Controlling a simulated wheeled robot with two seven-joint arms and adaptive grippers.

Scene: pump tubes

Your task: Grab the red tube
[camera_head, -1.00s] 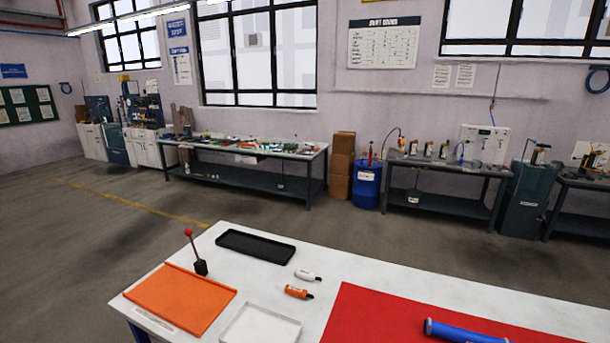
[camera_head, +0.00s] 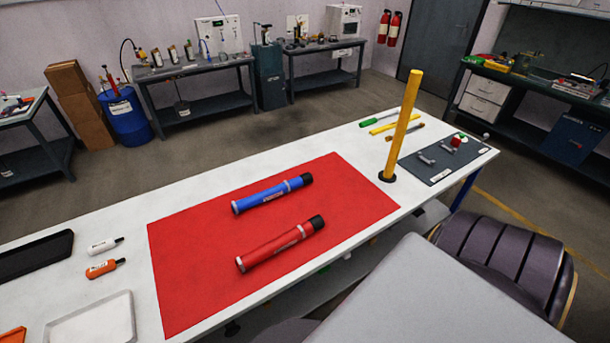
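The red tube (camera_head: 280,245) has a black cap at its right end and a light ring near that cap. It lies tilted on the red mat (camera_head: 190,260), nearer to me than the blue tube (camera_head: 270,195). The blue tube also has a black cap and lies roughly parallel to it on the same mat. Both tubes are fully visible and apart from each other. Neither of my grippers shows in this view.
A yellow post (camera_head: 403,125) stands upright on the white table (camera_head: 350,145) right of the mat. A dark tool mat (camera_head: 440,170) lies beyond it. A black tray (camera_head: 35,255), two small bottles and a white tray (camera_head: 92,322) are at the left. A grey surface fills the lower right.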

